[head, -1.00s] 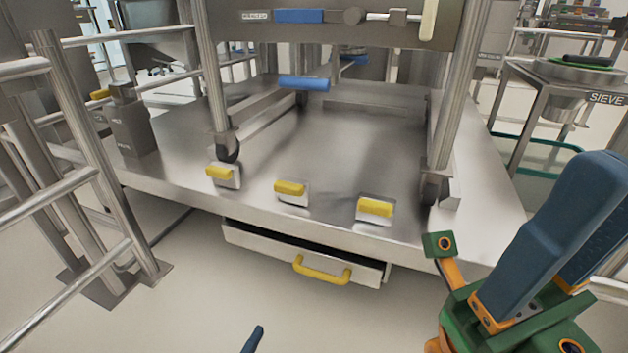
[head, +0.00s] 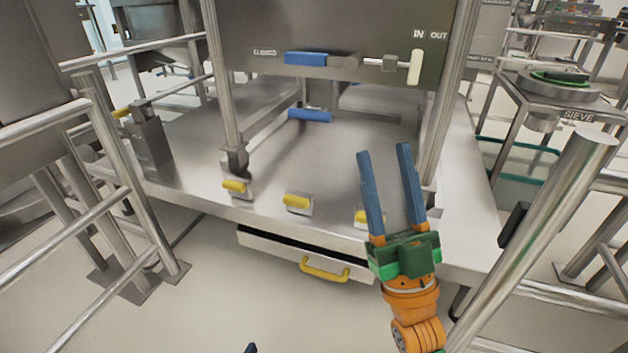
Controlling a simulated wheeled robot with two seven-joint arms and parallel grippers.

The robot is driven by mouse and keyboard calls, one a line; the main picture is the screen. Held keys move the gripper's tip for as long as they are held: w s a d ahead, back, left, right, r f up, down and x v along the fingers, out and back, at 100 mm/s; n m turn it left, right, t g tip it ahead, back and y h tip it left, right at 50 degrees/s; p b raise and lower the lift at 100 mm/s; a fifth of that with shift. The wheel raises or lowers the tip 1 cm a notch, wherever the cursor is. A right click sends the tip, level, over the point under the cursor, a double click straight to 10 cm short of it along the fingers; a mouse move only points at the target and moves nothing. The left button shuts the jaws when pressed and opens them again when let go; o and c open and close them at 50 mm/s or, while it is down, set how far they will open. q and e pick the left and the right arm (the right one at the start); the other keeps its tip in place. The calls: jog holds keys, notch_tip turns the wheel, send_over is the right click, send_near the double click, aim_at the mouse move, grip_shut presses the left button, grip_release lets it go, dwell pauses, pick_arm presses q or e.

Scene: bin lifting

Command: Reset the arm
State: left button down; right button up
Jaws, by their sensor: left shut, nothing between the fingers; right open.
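My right gripper (head: 385,158) is in the head view, right of the middle. Its two blue fingers point up and stand apart, open and empty, in front of the steel platform. My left gripper (head: 250,348) shows only as a small dark blue tip at the bottom edge, shut with nothing held. The rest of it is out of view.
A steel platform (head: 200,165) carries yellow pedals (head: 297,202). Below it a drawer (head: 265,243) with a yellow handle (head: 322,272) stands partly open. Steel railings (head: 110,180) rise at left, and a thick post (head: 540,230) stands close to the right arm. The floor (head: 230,305) in front is clear.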

jog(key=w+f+m+g+h+p, duration=0.2)
jog(key=w+f+g+h+p, duration=0.6)
jog(key=p, duration=0.8)
jog(key=s+d+f+m+g+p, duration=0.1)
jog(key=s+d+f+g+p, duration=0.1)
jog(key=s+f+g+p, duration=0.55)
pick_arm(q)
jog(key=s+a+r+n+g+y+p, duration=0.1)
jog(key=s+a+r+n+g+p, duration=0.1)
jog(key=s+r+n+g+p, duration=0.4)
jog(key=s+a+r+n+g+y+p, duration=0.2)
jog(key=s+r+n+g+p, duration=0.5)
jog(key=s+r+p, duration=0.7)
jog(key=s+r+n, duration=0.1)
jog(key=s+r, duration=0.6)
jog(key=s, duration=0.2)
jog(key=shift+a+y, duration=0.2)
jog(key=shift+y, duration=0.1)
pick_arm(e)
jog(key=s+d+f+g+h, duration=0.1)
jog(key=s+d+f+g, duration=0.1)
jog(key=s, duration=0.8)
jog(key=s+d+f+g+h, duration=0.1)
jog(key=s+g, duration=0.4)
jog(key=s, duration=0.6)
jog(key=s+d+f+g+h, duration=0.1)
jog(key=s+d+f+g, duration=0.2)
jog(key=s, duration=0.8)
jog(key=shift+d+m, duration=0.4)
jog(key=shift+d, duration=0.65)
